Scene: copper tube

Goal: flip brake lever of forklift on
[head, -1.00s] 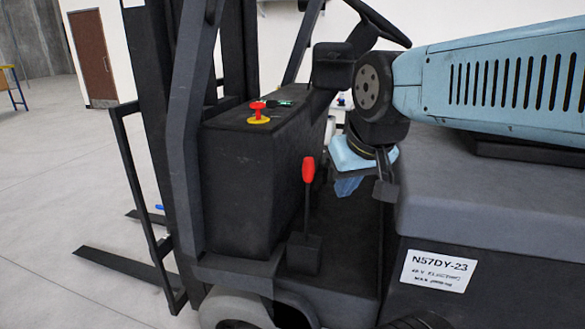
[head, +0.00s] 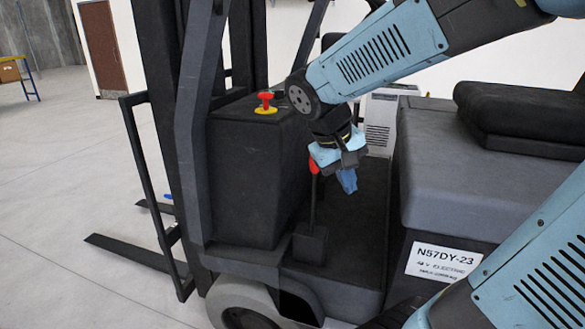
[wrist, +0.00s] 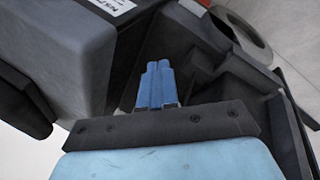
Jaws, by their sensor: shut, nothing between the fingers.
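The brake lever (head: 312,208) is a thin dark rod with a red grip (head: 314,166), rising from a dark box on the forklift's floor. It stands nearly upright. My gripper (head: 349,190) is just right of the red grip in the head view, with its blue fingers pointing down. My wrist partly covers the top of the grip. I cannot tell whether they touch. In the wrist view the gripper's fingers (wrist: 157,66) are together and empty. I cannot make out the lever in that view.
The dark console (head: 245,175) with a red knob (head: 265,97) stands left of the lever. The forklift's grey body (head: 445,185) and black seat (head: 520,112) are to the right. The front frame and forks (head: 135,252) are at left. Open floor lies beyond the forks.

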